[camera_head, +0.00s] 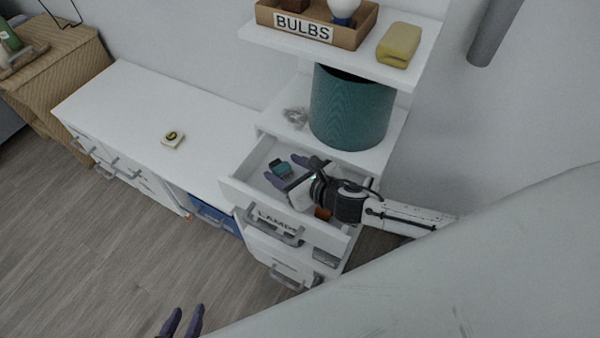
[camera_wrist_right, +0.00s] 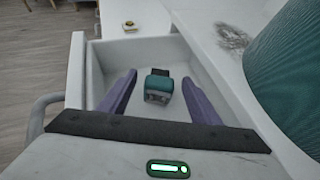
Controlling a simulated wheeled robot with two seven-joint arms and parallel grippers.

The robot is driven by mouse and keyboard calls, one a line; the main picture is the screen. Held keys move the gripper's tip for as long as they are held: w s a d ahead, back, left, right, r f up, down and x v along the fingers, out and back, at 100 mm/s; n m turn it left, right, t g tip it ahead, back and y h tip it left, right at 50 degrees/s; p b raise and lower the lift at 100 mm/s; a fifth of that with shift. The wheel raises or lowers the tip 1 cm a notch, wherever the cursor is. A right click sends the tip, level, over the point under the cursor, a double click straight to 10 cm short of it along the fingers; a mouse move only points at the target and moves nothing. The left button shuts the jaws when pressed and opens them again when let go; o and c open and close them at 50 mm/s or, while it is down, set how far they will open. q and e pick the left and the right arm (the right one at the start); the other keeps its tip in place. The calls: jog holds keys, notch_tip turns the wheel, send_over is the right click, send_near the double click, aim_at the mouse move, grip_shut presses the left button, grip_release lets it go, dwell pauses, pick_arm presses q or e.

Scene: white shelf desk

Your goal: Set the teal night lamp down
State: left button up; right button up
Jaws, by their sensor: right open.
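The teal night lamp (camera_head: 281,168) is a small block with a teal top and a dark part behind it. It lies in the open drawer labelled LAMPS; it also shows in the right wrist view (camera_wrist_right: 158,85). My right gripper (camera_head: 286,169) is open inside the drawer, with one purple finger on each side of the lamp and visible gaps between. My left gripper (camera_head: 183,322) is at the bottom edge of the head view, its two fingers apart and empty, far from the drawer.
The drawer (camera_head: 242,189) has raised walls around my right gripper. A large teal cylinder (camera_head: 350,108) stands on the cabinet above. A shelf holds a BULBS box (camera_head: 317,27) and a yellow block (camera_head: 399,45). The desk top (camera_head: 120,100) is mostly clear except for a small tile (camera_head: 173,139).

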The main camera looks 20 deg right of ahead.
jog(key=p+v, duration=0.1)
jog(key=v, duration=0.8)
jog(key=shift+s+r, duration=0.1)
dwell(0.8)
